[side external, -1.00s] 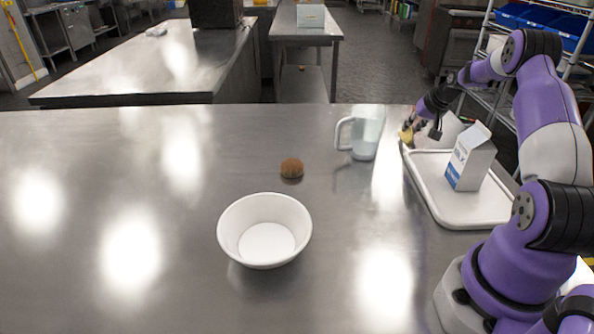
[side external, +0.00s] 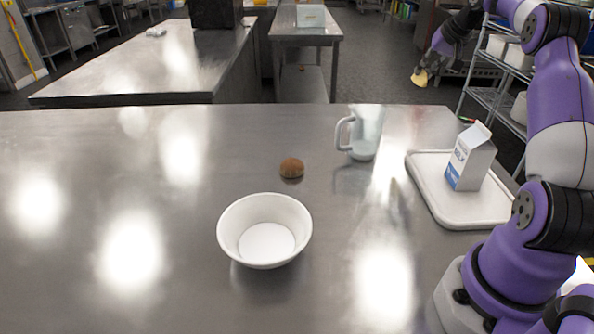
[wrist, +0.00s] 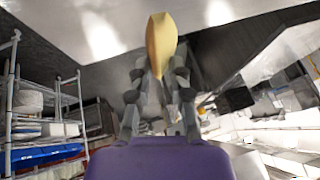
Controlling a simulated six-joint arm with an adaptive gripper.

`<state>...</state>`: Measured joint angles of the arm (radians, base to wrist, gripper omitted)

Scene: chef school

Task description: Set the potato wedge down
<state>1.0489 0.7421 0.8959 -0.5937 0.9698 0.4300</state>
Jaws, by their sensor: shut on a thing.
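The potato wedge (side external: 420,77) is a small yellow piece at the tip of my gripper (side external: 427,68), raised in the air past the far right edge of the steel table in the side view. In the wrist view the wedge (wrist: 160,42) stands pale yellow between the two grey fingers of my gripper (wrist: 160,70), which are shut on it. Nothing touches the wedge except the fingers.
A white tray (side external: 438,205) with a milk carton (side external: 470,158) stands on the table's right side. The table's left half is clear.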

